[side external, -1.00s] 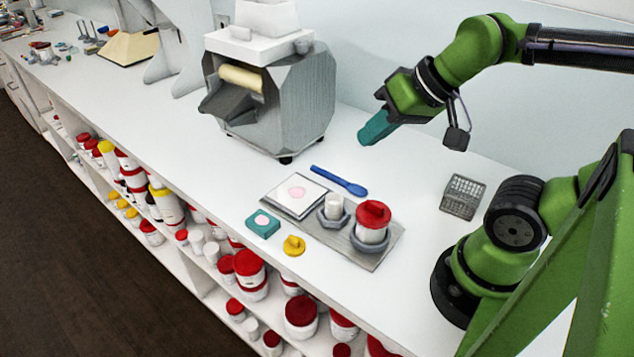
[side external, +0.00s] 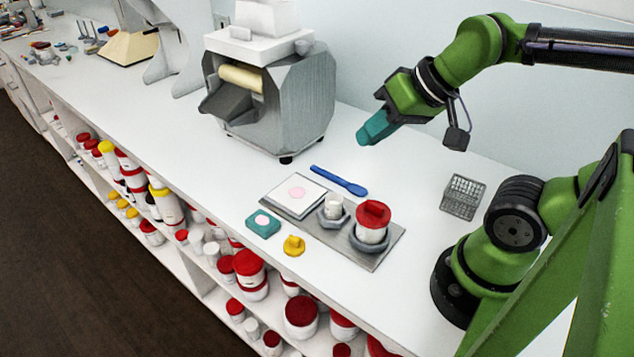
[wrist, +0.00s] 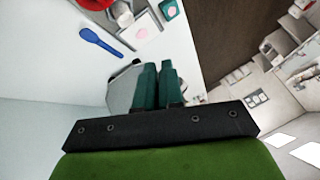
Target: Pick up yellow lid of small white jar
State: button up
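The yellow lid (side external: 293,245) lies on the white counter near its front edge, apart from the small white jar. The small white jar (side external: 334,206) stands upright in a grey ring holder and shows no lid. The jar also appears at the top of the wrist view (wrist: 123,15); the lid is not seen there. My gripper (side external: 363,139) is held above the counter, behind and to the right of the jar and lid.
A red-lidded jar (side external: 372,222) stands beside the small jar on a grey tray (side external: 378,258). A blue spatula (side external: 339,181), a white plate (side external: 296,194) and a teal block (side external: 263,224) lie near. A grey machine (side external: 285,95) stands left; a wire basket (side external: 463,197) right.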

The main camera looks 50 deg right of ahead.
jog(key=o, duration=0.8)
jog(key=shift+o, duration=0.2)
jog(key=n+g+h, duration=0.2)
jog(key=n+g, duration=0.2)
jog(key=g, duration=0.3)
send_over(294, 237)
notch_tip(294, 237, down, 8)
jog(key=f, duration=1)
jog(key=shift+s+a, duration=0.2)
jog(key=shift+s, duration=0.1)
jog(key=shift+w+d+f, duration=0.1)
jog(key=shift+w+f, duration=0.05)
jog(key=shift+f, duration=1.4)
jog(key=shift+w+d+f, duration=0.1)
jog(key=shift+w+f, duration=0.05)
jog(key=shift+f, duration=1.4)
